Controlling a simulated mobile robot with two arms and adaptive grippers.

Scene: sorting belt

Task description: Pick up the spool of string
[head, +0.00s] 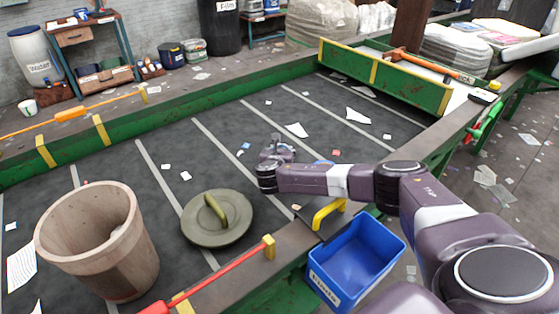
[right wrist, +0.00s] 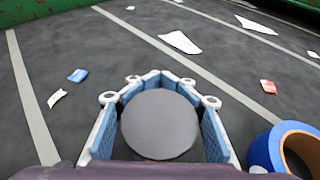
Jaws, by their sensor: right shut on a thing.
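My right gripper (head: 275,153) reaches over the dark belt in the head view. In the right wrist view its blue-padded fingers (right wrist: 160,77) are closed around a grey, round, flat-topped thing, which I take for the spool of string (right wrist: 159,125). Only its disc-shaped end shows; its sides and any string are hidden between the fingers. In the head view the gripper mostly hides it. It is at or just above the belt; I cannot tell whether it touches. My left gripper is not in view.
A blue ring (right wrist: 262,152) lies right of the gripper. Paper scraps litter the belt (head: 340,130). A large bin (head: 100,245), a green lid (head: 217,218) and a blue crate (head: 352,262) stand nearer. A green-walled tray (head: 385,82) is at the far right.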

